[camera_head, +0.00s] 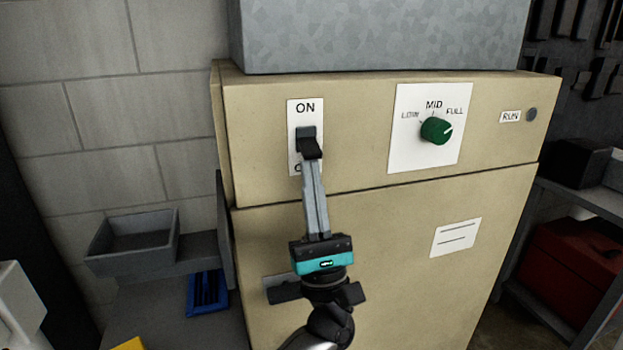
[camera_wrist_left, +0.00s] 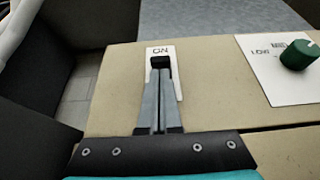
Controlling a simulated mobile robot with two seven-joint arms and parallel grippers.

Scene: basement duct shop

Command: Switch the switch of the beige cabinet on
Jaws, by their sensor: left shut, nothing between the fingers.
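The beige cabinet (camera_head: 380,240) has a white switch plate (camera_head: 292,116) with ON at its top; the lower label is mostly hidden. The black switch (camera_head: 308,138) on the plate has its lever jutting outward and apparently downward. My left gripper (camera_head: 313,165) is shut and empty, with its fingertips at the lower end of the lever, seemingly touching or nearly so. In the left wrist view the black switch (camera_wrist_left: 160,62) shows just beyond the tips of the left gripper (camera_wrist_left: 160,80), below the ON label. My right gripper is not in view.
A green knob (camera_head: 436,130) on a white LOW-MID-FULL panel and a grey RUN lamp (camera_head: 532,114) sit right of the switch. A grey metal duct (camera_head: 380,35) rises above the cabinet. A grey tray (camera_head: 135,240) is at left, a red box (camera_head: 570,262) at right.

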